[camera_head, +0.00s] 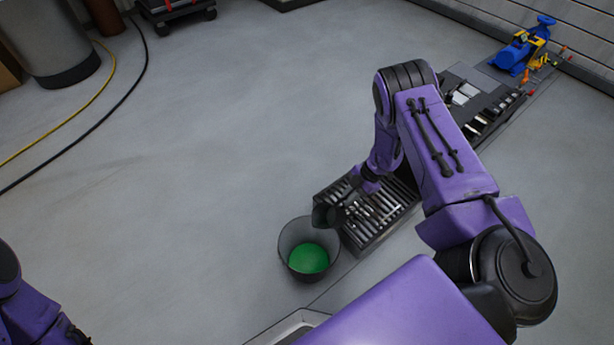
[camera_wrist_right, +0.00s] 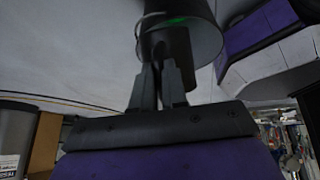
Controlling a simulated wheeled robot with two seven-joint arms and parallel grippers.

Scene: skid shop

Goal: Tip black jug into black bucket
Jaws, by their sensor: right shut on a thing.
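The black bucket (camera_head: 287,258) stands on the floor at lower centre in the head view, with green stuff (camera_head: 308,259) in its bottom. The small black jug (camera_head: 327,215) is tilted, its mouth end over the bucket's right rim. My right gripper (camera_head: 362,186) is shut on the jug from the upper right. In the right wrist view the gripper's fingers (camera_wrist_right: 158,83) close on the dark jug (camera_wrist_right: 176,50), with the bucket (camera_wrist_right: 207,38) behind it. I cannot see whether anything flows from the jug. Part of my left arm shows at lower left; its gripper is not visible.
A slatted black grate (camera_head: 382,222) lies right of the bucket, under my right arm. Farther right are a tray of parts (camera_head: 478,108) and a blue pump (camera_head: 513,57). Yellow and black hoses cross the floor at left. The middle floor is clear.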

